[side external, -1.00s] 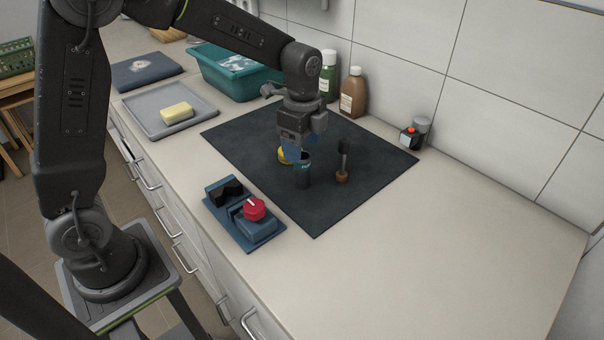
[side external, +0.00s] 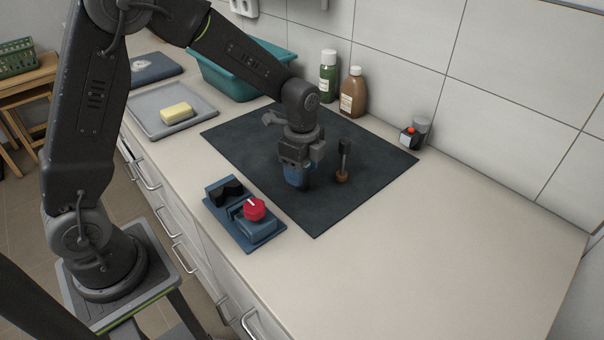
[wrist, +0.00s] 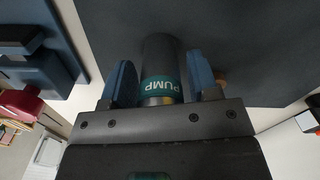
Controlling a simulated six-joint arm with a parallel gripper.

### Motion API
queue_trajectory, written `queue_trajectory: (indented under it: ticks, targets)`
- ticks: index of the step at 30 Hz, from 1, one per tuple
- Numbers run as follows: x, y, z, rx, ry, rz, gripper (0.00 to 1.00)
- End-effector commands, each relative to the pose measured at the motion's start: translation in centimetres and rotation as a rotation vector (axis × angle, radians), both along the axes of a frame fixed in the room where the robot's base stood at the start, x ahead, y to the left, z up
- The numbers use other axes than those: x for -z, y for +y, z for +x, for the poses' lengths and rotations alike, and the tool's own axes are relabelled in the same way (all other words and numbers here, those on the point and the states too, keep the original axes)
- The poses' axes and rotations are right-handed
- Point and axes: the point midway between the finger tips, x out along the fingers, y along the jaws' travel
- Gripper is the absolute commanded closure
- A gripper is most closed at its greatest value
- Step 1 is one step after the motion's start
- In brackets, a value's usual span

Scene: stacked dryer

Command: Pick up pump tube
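The pump tube (wrist: 160,62) is a dark cylinder with a teal band marked "PUMP". In the wrist view it stands between the two blue fingers of my gripper (wrist: 160,70), one finger on each side. Narrow gaps seem to show between the tube and the fingers, so my gripper looks open around it. In the side view my gripper (side external: 297,180) is low over the dark mat (side external: 365,180), and its fingers and body hide most of the tube.
A dark-handled tool with a brown base (side external: 342,176) stands close to the right of my gripper. A blue fixture with a red knob (side external: 254,209) sits at the mat's front left edge. Bottles (side external: 352,92) and a teal basin (side external: 235,80) stand behind. The right counter is clear.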

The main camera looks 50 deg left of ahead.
Motion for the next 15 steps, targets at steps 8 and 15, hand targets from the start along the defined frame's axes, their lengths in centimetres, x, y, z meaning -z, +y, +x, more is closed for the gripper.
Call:
queue_trajectory:
  ticks: [8,15]
  targets:
    - [-0.04,0.0,0.01,0.0,-0.001,0.0,0.72]
    - [-0.07,0.0,0.03,0.0,-0.001,0.0,0.89]
